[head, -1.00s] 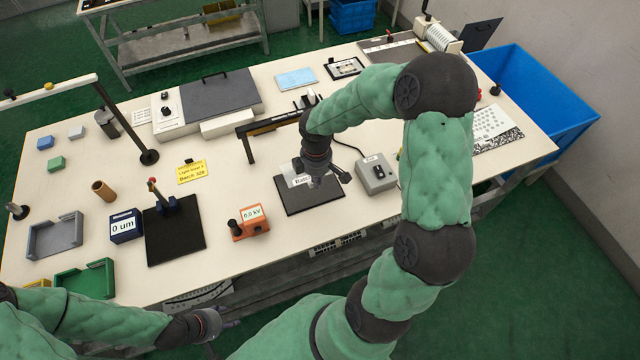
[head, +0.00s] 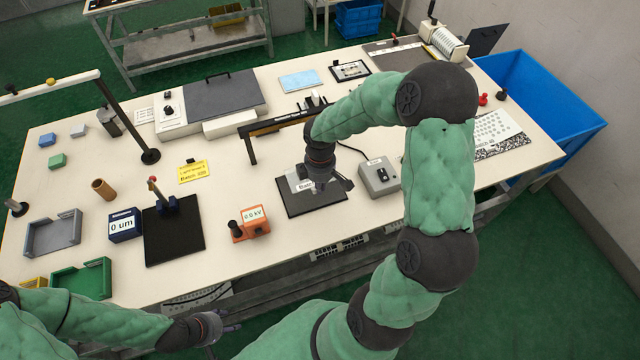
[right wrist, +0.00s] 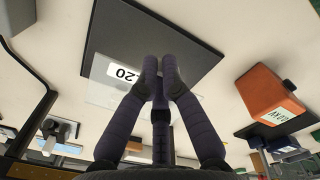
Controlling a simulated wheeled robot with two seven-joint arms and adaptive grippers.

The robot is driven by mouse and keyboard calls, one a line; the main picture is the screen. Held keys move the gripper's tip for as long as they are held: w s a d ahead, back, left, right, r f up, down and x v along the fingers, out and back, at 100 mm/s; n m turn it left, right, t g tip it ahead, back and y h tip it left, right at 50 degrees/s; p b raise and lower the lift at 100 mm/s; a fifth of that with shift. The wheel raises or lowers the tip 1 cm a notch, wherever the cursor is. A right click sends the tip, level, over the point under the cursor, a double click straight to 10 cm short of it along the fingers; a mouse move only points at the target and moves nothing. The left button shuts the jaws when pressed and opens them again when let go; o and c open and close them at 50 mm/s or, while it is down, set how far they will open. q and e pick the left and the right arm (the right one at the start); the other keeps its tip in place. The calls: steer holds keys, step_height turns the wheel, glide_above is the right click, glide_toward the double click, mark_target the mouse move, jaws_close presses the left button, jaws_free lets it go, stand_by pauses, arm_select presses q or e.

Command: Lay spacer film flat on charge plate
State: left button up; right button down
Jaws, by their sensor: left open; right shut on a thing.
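The charge plate (head: 318,207) is a dark square on the white bench, in front of the black bridge-like stand. The spacer film (right wrist: 101,95) is a clear sheet with a white label. My right gripper (right wrist: 157,68) is shut on the film near the label; in the head view the right gripper (head: 325,183) is over the plate. In the right wrist view the film overlaps the plate only in part and reaches past one edge. I cannot tell whether it touches the plate. My left gripper (head: 226,327) is open and empty, low in front of the bench.
An orange 0.0 kV meter (head: 252,225) stands left of the plate, a grey switch box (head: 379,178) right of it. The black stand (head: 250,148) rises behind. A dark mat with a post (head: 173,240) lies farther left.

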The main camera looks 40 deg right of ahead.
mark_target(320, 202)
steer(key=shift+f+b, duration=1.75)
steer(key=shift+f, duration=1)
steer(key=shift+f, duration=0.35)
steer(key=c, duration=1.3)
jaws_free()
steer(key=shift+c, duration=0.2)
step_height(320, 202, up, 12)
